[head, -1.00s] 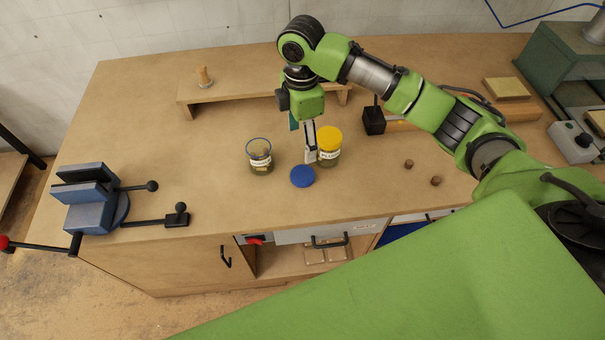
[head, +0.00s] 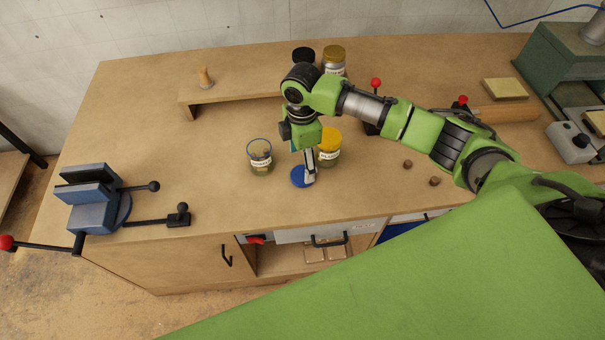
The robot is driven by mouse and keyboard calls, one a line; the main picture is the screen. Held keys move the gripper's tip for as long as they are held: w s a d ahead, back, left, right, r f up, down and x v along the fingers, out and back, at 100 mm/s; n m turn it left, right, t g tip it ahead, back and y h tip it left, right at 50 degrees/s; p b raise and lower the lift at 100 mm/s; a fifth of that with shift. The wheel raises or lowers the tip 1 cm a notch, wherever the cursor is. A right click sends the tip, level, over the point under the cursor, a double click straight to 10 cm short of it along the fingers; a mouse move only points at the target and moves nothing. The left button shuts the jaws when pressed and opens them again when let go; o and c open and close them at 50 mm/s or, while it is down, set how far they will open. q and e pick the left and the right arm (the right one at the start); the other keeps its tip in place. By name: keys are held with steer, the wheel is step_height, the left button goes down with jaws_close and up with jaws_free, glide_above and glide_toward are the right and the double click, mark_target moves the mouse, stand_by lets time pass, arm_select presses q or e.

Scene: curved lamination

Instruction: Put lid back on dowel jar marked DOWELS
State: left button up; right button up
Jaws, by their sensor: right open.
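The open glass jar (head: 260,156) stands on the bench with a blue rim and a white label; its contents look brownish and the label is too small to read. The blue lid (head: 299,178) lies flat on the bench to the right of that jar, nearer the front edge. My right gripper (head: 309,180) is open and points down at the lid, its fingers covering the lid's right part. I cannot tell whether the fingers touch the lid. My left gripper is not in view.
A jar with a yellow lid (head: 329,147) stands close to the right of my right gripper. A low wooden shelf (head: 235,103) holding jars is behind. A blue vise (head: 95,198) is at the left. Small brown pieces (head: 408,164) lie to the right.

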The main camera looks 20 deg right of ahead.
mark_target(303, 176)
steer(key=shift+s+d+f, duration=0.1)
steer(key=shift+f, duration=0.3)
steer(key=f, duration=0.1)
steer(key=f+p, duration=0.1)
steer(key=f, duration=0.1)
steer(key=shift+d+f+p, duration=0.2)
steer(key=shift+f+p, duration=0.1)
steer(key=shift+f, duration=0.4)
steer(key=c, duration=0.7)
